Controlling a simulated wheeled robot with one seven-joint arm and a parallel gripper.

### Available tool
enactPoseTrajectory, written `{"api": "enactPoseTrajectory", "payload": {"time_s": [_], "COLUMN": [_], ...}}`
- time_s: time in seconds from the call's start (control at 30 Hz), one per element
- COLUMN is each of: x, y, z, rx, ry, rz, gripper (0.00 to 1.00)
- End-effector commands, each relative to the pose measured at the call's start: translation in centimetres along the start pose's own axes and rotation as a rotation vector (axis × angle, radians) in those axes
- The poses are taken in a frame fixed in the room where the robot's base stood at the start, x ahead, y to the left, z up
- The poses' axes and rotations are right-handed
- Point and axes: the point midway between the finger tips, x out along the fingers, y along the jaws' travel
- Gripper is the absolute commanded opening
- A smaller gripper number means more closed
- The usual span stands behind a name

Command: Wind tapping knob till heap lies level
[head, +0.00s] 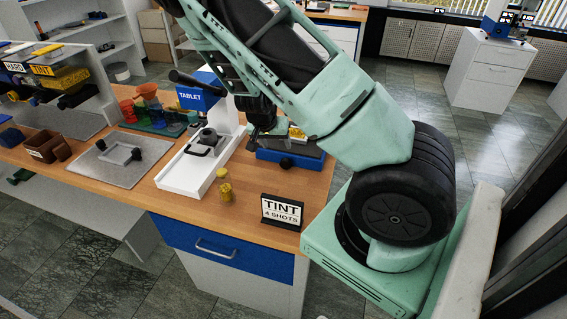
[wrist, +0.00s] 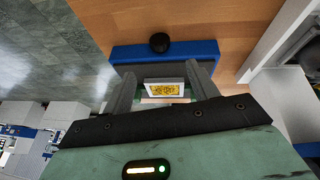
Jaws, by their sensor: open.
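The tapping device is a low blue base (head: 262,156) with a dark round knob (head: 286,163) on its front face. In the wrist view the blue base (wrist: 205,49) lies ahead, and the black knob (wrist: 159,42) sticks out from its far side. A small white-framed mould (wrist: 165,82) holds a yellow, grainy heap (wrist: 165,89); whether it is level I cannot tell. My gripper (wrist: 163,72) is open, its two grey fingers apart above the base, on either side of the mould in the picture. Nothing is seen between the tips touching them. In the head view my arm hides part of the device.
Left of the device stands a white press with a blue TABLET sign (head: 200,98). A yellow knobbed piece (head: 225,190) and a TINT 4 SHOTS sign (head: 283,211) stand near the front edge. Coloured cups (head: 150,110) and a grey plate (head: 105,172) lie farther left.

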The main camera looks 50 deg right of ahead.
Motion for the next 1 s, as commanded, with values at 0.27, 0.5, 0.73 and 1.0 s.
{"api": "enactPoseTrajectory", "payload": {"time_s": [0.27,0.5,0.73,1.0], "x": [5.3,9.5,12.3,13.1], "y": [0.1,0.1,0.1,0.0], "z": [0.1,0.1,0.1,0.0], "rx": [0.002,0.002,-0.002,-0.002], "ry": [-0.004,-0.004,-0.003,-0.001], "rz": [0.001,0.002,0.001,-0.001], "gripper": [0.59,0.59,0.59,0.59]}}
